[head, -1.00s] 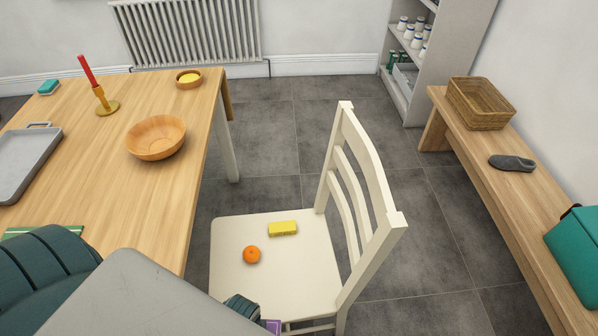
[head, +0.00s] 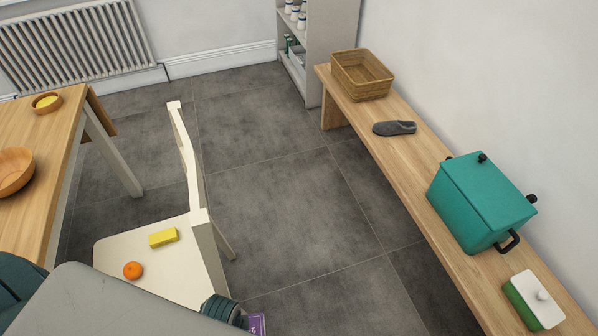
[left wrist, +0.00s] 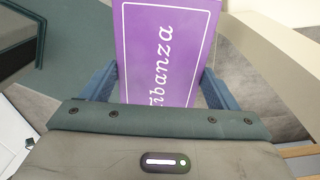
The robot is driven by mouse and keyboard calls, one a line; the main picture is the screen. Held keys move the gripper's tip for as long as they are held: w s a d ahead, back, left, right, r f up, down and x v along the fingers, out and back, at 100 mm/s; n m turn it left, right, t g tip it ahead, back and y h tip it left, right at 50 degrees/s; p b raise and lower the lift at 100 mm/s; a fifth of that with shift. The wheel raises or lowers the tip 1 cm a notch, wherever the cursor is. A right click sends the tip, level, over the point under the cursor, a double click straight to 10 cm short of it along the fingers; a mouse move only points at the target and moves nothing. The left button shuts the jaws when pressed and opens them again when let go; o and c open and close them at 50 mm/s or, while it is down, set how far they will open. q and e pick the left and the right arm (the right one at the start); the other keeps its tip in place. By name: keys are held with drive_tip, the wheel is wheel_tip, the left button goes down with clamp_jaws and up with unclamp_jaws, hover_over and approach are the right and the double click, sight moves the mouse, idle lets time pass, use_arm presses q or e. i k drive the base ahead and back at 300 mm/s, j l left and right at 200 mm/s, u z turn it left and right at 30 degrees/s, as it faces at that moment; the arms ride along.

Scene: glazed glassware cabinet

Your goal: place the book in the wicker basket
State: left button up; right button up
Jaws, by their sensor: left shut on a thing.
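The book is purple with white lettering and a white border line; it fills the upper middle of the left wrist view (left wrist: 165,50). My left gripper (left wrist: 155,92) is shut on the book, one blue finger on each side of it. In the head view only a purple corner of the book (head: 257,324) shows at the bottom edge, beside my arm. The wicker basket (head: 361,75) stands at the far end of the wooden bench, well away from the book; no contents show in it. My right gripper is not in view.
A white chair (head: 193,240) with an orange and a yellow sponge stands left. Open floor lies between chair and bench.

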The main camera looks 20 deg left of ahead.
sight(356, 80)
drive_tip(key=i+l+z, duration=0.15)
drive_tip(key=i+z, duration=0.15)
drive_tip(key=i, duration=0.25)
drive_tip(key=i+z, duration=0.3)
drive_tip(key=i, duration=0.2)
drive_tip(key=i+j+z, duration=0.2)
drive_tip(key=i+j, duration=0.15)
drive_tip(key=j, duration=0.3)
drive_tip(key=i+j+z, duration=0.15)
drive_tip(key=j, duration=0.2)
drive_tip(key=i+j+z, duration=0.1)
drive_tip(key=j, duration=0.25)
drive_tip(key=i+j+z, duration=0.1)
drive_tip(key=i+j, duration=0.15)
drive_tip(key=i+j+z, duration=0.1)
drive_tip(key=j, duration=0.4)
drive_tip(key=j+z, duration=0.15)
drive_tip(key=j, duration=0.5)
drive_tip(key=j+z, duration=0.15)
drive_tip(key=j, duration=0.55)
drive_tip(key=k+j+z, duration=0.2)
drive_tip(key=j, duration=0.45)
drive_tip(key=i, duration=0.05)
